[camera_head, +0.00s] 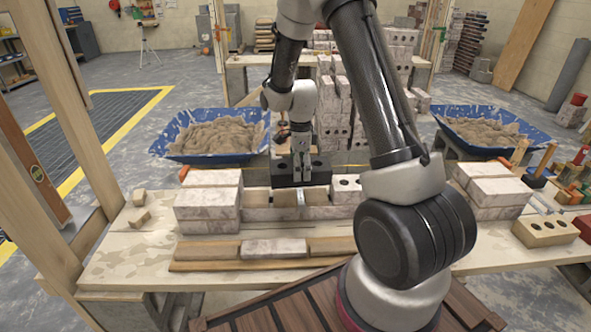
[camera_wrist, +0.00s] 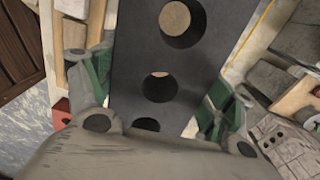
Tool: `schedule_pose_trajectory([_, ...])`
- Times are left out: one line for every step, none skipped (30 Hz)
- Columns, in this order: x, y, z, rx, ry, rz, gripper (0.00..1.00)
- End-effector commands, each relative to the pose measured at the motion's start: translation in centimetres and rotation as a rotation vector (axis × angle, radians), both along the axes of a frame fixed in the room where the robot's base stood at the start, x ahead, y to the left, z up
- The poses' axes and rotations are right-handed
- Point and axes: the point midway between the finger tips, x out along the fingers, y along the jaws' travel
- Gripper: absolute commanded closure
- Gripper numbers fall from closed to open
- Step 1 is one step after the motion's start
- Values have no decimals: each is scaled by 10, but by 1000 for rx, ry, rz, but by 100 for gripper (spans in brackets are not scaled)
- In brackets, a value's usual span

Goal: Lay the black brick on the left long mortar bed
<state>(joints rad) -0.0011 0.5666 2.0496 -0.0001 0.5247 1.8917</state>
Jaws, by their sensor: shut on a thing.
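The black brick (camera_head: 285,173) has round holes and is level in the head view, at the back middle of the bench, just above or behind a low brick row. I cannot tell whether it touches anything. My gripper (camera_head: 301,150) is shut on it from above. In the wrist view the black brick (camera_wrist: 128,45) runs between my green-padded fingers (camera_wrist: 155,90). Two long tan strips that look like mortar beds lie in the front row, one left (camera_head: 217,249) and one right (camera_head: 331,246), with a pale brick (camera_head: 270,248) between them.
Pale brick stacks stand left (camera_head: 207,210) and right (camera_head: 495,192) of the middle row (camera_head: 270,213). Blue mortar tubs stand behind, left (camera_head: 215,155) and right (camera_head: 490,148). A tan holed brick (camera_head: 545,230) and tools lie at the right. Bare bench (camera_head: 135,255) shows at front left.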

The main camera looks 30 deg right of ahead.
Motion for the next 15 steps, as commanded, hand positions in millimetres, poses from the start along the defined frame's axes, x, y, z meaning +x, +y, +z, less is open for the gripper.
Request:
schedule_pose_trajectory([1,-1,1,0,-3,-28,90])
schedule_pose_trajectory([1,-2,1,0,-3,-44,90])
schedule_pose_trajectory([1,-2,1,0,-3,-59,90])
schedule_pose_trajectory([1,-3,0,0,-3,-68,90])
schedule_pose_trajectory([1,-3,0,0,-2,-74,90])
schedule_pose_trajectory([1,-3,-2,0,-2,-78,90])
schedule_pose_trajectory([1,-3,-3,-1,-2,-79,90])
schedule_pose_trajectory([1,-3,-5,0,-1,-80,90])
schedule_pose_trajectory([1,-3,-8,0,-1,-79,90])
schedule_pose_trajectory([1,-3,-10,0,-1,-79,90])
schedule_pose_trajectory([1,-3,-13,0,-1,-79,90])
schedule_pose_trajectory([1,-3,-16,0,-1,-78,90])
schedule_pose_trajectory([1,-3,-19,0,0,-78,90])
schedule_pose_trajectory([1,-3,-22,0,0,-78,90])
schedule_pose_trajectory([1,-3,-26,0,-1,-78,90])
